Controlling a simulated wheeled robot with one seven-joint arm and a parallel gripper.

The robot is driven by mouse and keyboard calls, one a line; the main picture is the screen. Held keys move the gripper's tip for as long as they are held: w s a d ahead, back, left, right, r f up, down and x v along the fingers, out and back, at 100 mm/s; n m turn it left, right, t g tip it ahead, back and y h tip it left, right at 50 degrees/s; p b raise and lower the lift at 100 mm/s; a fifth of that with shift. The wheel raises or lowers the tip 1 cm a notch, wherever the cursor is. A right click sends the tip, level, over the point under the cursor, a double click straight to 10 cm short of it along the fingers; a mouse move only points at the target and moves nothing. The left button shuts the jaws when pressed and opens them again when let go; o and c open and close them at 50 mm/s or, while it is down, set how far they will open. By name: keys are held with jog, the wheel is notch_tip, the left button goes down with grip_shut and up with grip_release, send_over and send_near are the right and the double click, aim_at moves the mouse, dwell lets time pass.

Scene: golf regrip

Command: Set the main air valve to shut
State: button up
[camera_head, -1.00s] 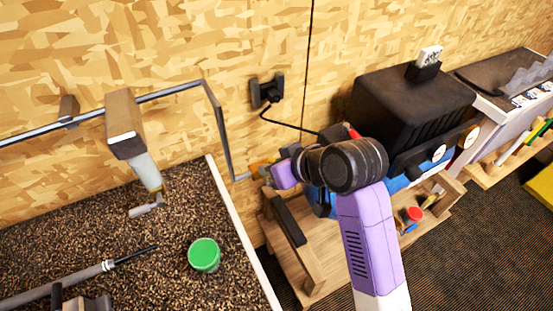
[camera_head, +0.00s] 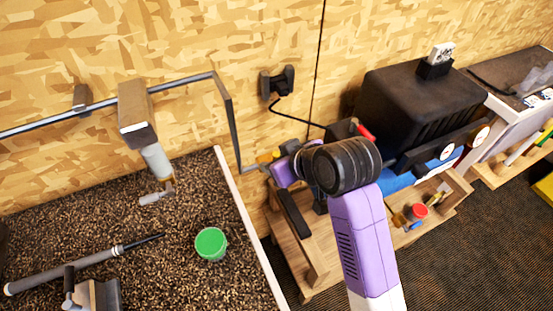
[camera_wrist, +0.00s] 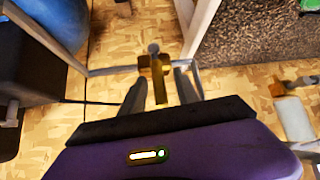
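The main air valve is a brass body with a yellow lever (camera_wrist: 158,82) on a grey pipe, in the middle of the wrist view. The lever stands across the pipe and points toward my gripper. In the head view a yellow bit of the valve (camera_head: 266,157) shows at the end of the pipe, with the rest hidden by my wrist. My gripper (camera_wrist: 162,84) is open, with a grey finger on each side of the lever in the picture. Gaps show between lever and fingers, and I cannot tell how deep the lever sits between them.
A black-topped compressor (camera_head: 420,100) with a blue tank stands right of my arm. The grey pipe (camera_head: 180,87) runs along the wall, past a hanging box (camera_head: 136,115). A bench (camera_head: 160,210) at left holds a green-lidded pot (camera_head: 211,243) and a club shaft. A wall socket (camera_head: 277,83) has a black cord.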

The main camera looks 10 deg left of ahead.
jog(key=shift+r, duration=0.1)
jog(key=v, duration=0.7)
jog(key=shift+s+r+b, duration=0.2)
jog(key=shift+r+b, duration=0.05)
jog(key=shift+b, duration=0.1)
jog(key=shift+d, duration=0.15)
